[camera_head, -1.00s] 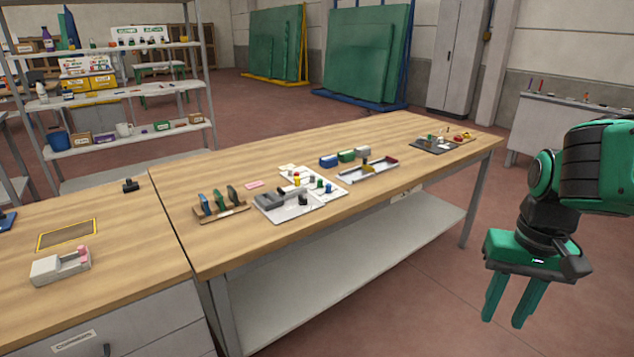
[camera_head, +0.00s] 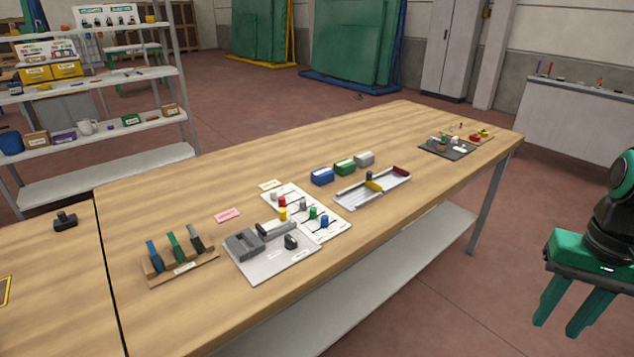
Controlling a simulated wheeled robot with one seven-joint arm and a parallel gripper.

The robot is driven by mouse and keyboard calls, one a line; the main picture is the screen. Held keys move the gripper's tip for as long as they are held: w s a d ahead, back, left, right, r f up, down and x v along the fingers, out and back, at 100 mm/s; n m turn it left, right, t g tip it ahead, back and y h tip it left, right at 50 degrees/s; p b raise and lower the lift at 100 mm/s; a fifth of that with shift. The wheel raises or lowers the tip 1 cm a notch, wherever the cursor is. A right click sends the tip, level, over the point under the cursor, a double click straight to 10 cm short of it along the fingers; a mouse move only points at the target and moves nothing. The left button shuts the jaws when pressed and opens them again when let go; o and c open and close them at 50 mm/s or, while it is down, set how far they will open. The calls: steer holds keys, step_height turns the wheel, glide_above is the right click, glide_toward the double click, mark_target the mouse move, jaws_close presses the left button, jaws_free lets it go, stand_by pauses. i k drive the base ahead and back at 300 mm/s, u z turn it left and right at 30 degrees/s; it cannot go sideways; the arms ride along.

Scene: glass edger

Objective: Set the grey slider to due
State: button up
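A white board (camera_head: 333,230) with several coloured slider knobs lies on the wooden workbench. A small grey knob (camera_head: 303,204) stands on it, near a green knob (camera_head: 313,212) and a blue knob (camera_head: 324,221). Red (camera_head: 281,202) and yellow (camera_head: 282,214) knobs stand on its left part. The markings are too small to read, so I cannot tell which position is due. My gripper (camera_head: 558,328) hangs at the lower right, off the bench and far from the board. Its two green fingers are apart, with nothing between them.
A light plate with a grey fixture (camera_head: 244,243) is just in front of the board. A rack of upright coloured pieces (camera_head: 181,268) stands left. A metal tray (camera_head: 349,199) and blue, green and grey boxes (camera_head: 344,167) lie behind right. The bench's front right area is clear.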

mark_target(302, 202)
steer(key=u, duration=0.2)
steer(key=i, duration=0.95)
steer(key=u, duration=0.4)
